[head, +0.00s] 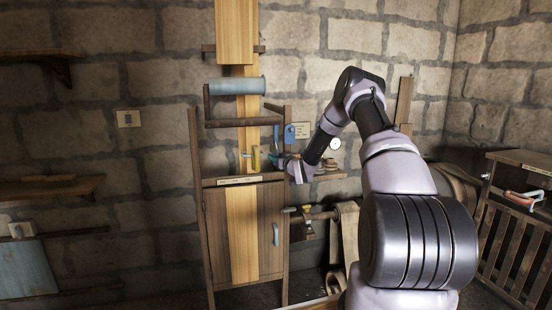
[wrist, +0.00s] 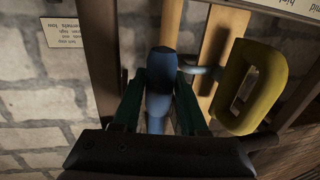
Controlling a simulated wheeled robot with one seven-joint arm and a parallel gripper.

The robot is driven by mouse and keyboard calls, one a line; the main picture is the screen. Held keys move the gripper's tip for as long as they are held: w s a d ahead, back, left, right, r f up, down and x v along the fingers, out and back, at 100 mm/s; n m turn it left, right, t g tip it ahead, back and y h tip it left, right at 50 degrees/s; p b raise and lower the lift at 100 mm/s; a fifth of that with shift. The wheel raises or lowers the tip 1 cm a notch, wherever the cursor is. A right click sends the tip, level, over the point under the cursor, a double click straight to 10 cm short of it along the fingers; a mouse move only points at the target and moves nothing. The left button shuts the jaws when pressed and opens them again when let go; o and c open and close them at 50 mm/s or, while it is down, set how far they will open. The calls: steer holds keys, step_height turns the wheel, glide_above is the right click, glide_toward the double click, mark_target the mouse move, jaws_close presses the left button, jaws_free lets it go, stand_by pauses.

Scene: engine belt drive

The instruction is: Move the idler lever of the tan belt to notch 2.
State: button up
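The tan belt (head: 243,230) runs as a broad vertical strip down the wooden frame at the centre of the head view. My gripper (head: 278,160) is beside the frame at mid-height, on its right side. In the wrist view, my gripper (wrist: 160,92) has its dark green fingers on either side of a blue rounded handle (wrist: 160,75). The fingers look open, with narrow gaps beside the handle; contact is not clear. A yellow loop-shaped handle (wrist: 250,85) is just right of the fingers. The notches and their numbers cannot be made out.
A blue-grey roller (head: 236,86) sits across the frame above. Lower right are a shaft and a wide pale belt (head: 348,235). A wooden slatted stand (head: 520,220) is at far right.

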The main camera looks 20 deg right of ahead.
jaws_close()
stand_by(1.2)
